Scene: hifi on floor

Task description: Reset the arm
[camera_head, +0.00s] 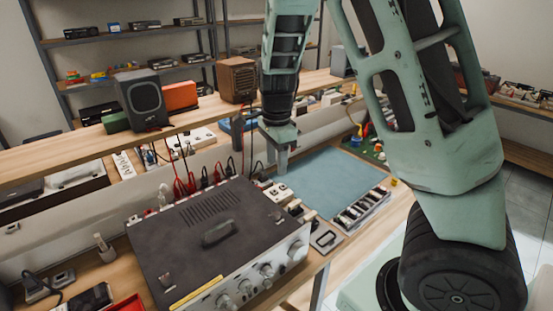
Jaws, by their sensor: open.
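My gripper (283,158) hangs down from my green arm near the middle of the head view. It is above the workbench, between the amplifier and the blue mat, and its jaws are small in this view. No object shows between the jaws. My larger arm links (430,100) fill the right side and hide part of the room behind. The amplifier (190,230), a dark-topped box with a front row of knobs, stands on the bench at the lower middle. The blue mat (330,180) lies flat to the right of the gripper.
A power strip with plugs and red cables (190,185) runs behind the amplifier. A raised shelf (190,122) carries a black speaker (142,98), an orange box (180,95) and a brown speaker (236,79). A tray of small parts (362,209) sits at the mat's front edge. The mat is mostly clear.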

